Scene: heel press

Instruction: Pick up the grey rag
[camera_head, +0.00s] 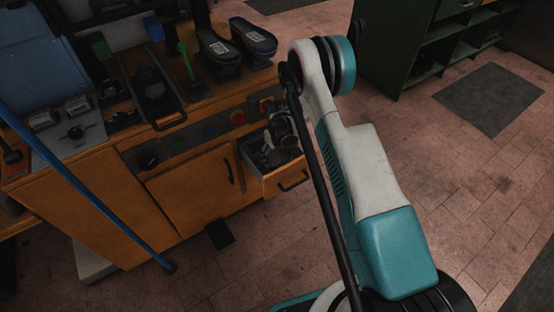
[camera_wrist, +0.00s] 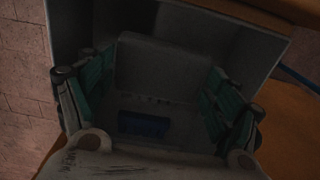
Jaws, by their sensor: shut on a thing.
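A grey, flat, roughly rectangular thing that looks like the grey rag (camera_wrist: 157,68) shows between the green-padded fingers of my gripper (camera_wrist: 160,80) in the wrist view. My gripper is shut on it, with one finger at its left side and one at its right. The picture is dark and the contact edges are hard to make out. In the head view my gripper (camera_head: 283,133) is down at the open drawer (camera_head: 284,181) of the orange bench. The rag cannot be made out there.
A small blue thing (camera_wrist: 143,124) shows below the rag in the wrist view. Drawer walls stand close around my gripper. The orange bench (camera_head: 194,186) carries shoes (camera_head: 219,50) and a press (camera_head: 153,91). A blue pole (camera_head: 88,194) leans at left. A green shelf (camera_head: 440,42) stands at back right.

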